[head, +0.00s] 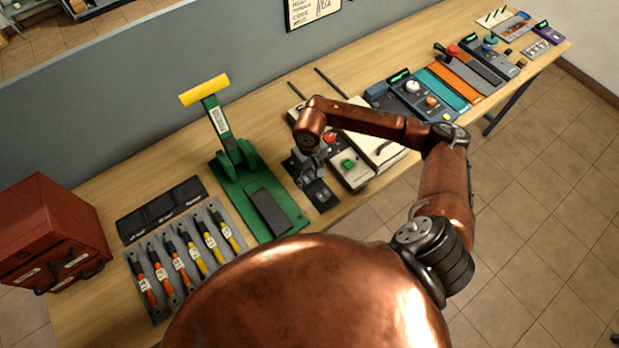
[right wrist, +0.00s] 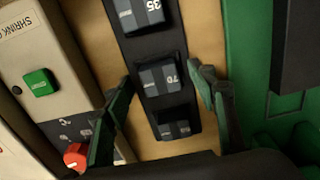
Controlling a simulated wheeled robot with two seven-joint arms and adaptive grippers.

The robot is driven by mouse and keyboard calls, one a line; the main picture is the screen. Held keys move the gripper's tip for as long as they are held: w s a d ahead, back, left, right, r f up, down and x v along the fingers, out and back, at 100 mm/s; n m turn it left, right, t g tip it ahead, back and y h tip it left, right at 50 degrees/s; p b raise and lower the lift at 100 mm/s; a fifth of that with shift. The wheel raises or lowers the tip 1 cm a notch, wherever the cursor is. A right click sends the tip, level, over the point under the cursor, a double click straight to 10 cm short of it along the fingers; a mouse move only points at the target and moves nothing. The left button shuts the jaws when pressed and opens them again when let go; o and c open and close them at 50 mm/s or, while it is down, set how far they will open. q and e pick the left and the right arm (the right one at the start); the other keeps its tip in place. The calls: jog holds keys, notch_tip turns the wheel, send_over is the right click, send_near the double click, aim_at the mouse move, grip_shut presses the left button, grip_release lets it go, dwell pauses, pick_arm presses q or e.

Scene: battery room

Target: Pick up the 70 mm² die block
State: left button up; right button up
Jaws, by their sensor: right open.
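The 70 mm² die block (right wrist: 158,80) is a dark grey block marked "70" in the right wrist view. It sits in the middle of a black die rack (right wrist: 168,105), between a block marked "35" (right wrist: 140,14) and a third block (right wrist: 174,129) whose label I cannot read. My right gripper (right wrist: 163,84) is open, with one finger on each side of the 70 block and gaps visible between. In the head view my right gripper (head: 307,166) points down over the rack (head: 322,198) and hides part of it. My left gripper is not in view.
A green press (head: 240,170) with a yellow handle stands left of the rack, close to one finger. A "SHRINK" control box (head: 352,178) with green and red knobs stands right of it. A tray of cable tools (head: 187,255) and a red cabinet (head: 50,225) are farther left.

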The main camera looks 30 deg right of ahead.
grip_shut()
dwell(0.6)
